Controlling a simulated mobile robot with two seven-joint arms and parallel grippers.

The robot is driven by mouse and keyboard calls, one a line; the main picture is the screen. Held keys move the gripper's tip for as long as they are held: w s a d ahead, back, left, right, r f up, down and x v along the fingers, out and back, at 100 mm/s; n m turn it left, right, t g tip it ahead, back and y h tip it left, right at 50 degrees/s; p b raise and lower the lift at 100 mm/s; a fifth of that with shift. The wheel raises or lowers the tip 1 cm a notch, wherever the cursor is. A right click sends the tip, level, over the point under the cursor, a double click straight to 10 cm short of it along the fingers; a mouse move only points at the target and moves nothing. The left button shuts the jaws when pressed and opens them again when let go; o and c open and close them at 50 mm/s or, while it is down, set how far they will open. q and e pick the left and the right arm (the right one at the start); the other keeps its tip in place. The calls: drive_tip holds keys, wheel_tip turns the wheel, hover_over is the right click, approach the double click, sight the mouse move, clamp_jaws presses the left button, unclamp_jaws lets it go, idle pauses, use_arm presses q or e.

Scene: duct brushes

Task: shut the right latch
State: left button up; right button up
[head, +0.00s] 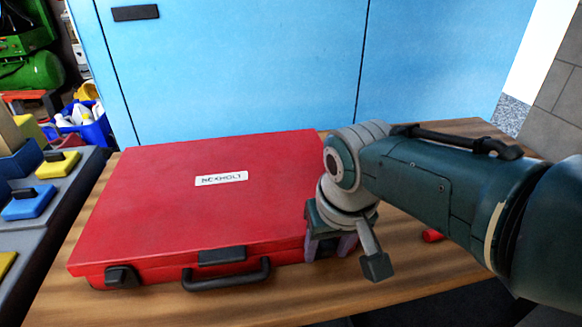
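A red case (150,205) with its lid down lies on the wooden table. Its left latch (121,277) is a dark block on the front edge, and a dark handle (227,280) sits at the middle of the front below a dark plate (222,255). My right gripper (330,248) points down at the case's front right corner. Its two pale purple fingertips show apart, with dark shapes between them. The gripper hides the right latch area, so I cannot tell the latch's state or whether the fingers touch it. My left gripper is out of view.
A small red cylinder (432,236) lies on the table (300,298) right of the gripper. A grey stand with coloured blocks (28,203) is close by on the left. Blue cabinet doors (240,70) stand behind. The table's front strip is clear.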

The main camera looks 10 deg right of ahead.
drive_tip(key=shift+o, duration=0.7)
drive_tip(key=shift+w, duration=0.1)
drive_tip(key=p+v, duration=0.9)
drive_tip(key=v, duration=0.1)
drive_tip(key=shift+d, duration=0.1)
